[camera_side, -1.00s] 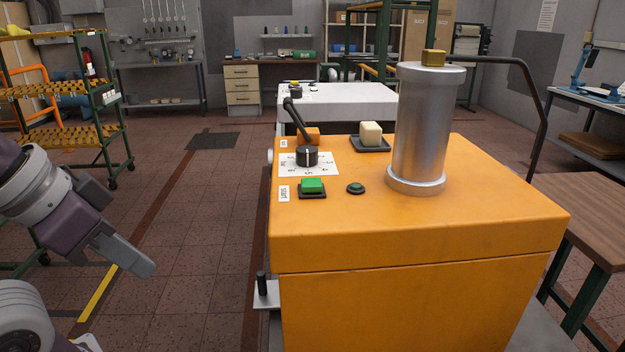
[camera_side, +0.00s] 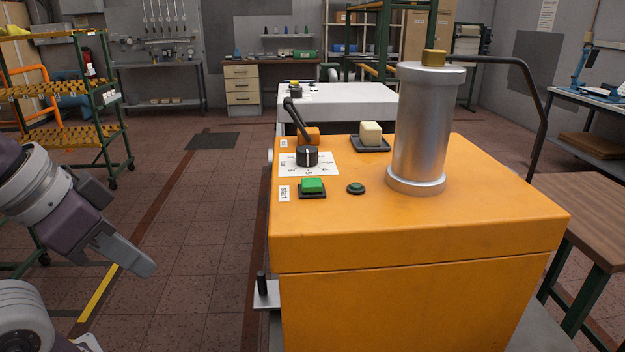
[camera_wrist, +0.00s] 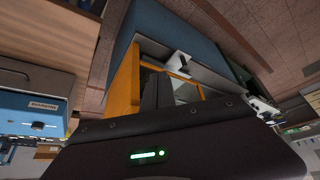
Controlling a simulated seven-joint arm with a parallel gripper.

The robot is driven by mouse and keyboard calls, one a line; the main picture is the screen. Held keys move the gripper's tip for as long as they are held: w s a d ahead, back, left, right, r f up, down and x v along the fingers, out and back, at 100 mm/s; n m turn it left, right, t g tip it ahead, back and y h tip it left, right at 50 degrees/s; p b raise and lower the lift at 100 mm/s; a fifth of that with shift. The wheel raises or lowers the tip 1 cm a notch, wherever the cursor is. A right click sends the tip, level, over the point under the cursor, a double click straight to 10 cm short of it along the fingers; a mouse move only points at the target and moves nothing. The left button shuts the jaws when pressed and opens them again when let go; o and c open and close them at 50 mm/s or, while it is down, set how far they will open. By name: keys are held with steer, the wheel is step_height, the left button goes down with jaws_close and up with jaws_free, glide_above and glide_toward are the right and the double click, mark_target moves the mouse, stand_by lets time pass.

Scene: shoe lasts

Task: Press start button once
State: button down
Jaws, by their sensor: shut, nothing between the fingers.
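The green square start button (camera_side: 312,186) sits in a black frame on top of the orange machine (camera_side: 420,230), beside a white label reading START (camera_side: 284,193). My gripper (camera_side: 146,268) is at the left of the side view, shut and empty. It points down to the right over the floor, clear of the machine and well to the left of the button. In the wrist view the dark fingers (camera_wrist: 157,90) show close together, with an orange surface (camera_wrist: 123,88) beside them. I cannot make out the start button in that view.
Near the button are a black dial (camera_side: 307,156) with a lever behind it, a small round dark green button (camera_side: 356,188) and a cream block button (camera_side: 371,133). A tall metal cylinder (camera_side: 421,130) stands to the right. A bracket with a black peg (camera_side: 263,288) juts from the machine's left side.

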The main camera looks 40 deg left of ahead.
steer(key=w+d+r+m+t, duration=0.25)
steer(key=w+r+m, duration=0.35)
steer(key=w+r, duration=0.55)
step_height(320, 180, up, 5)
steer(key=m+h, duration=0.1)
steer(key=m, duration=0.4)
glide_above(306, 183)
steer(key=shift+f+t, duration=0.1)
steer(key=shift+t, duration=0.35)
steer(key=shift+f, duration=4.45)
steer(key=shift+f, duration=0.1)
steer(key=shift+f, duration=0.3)
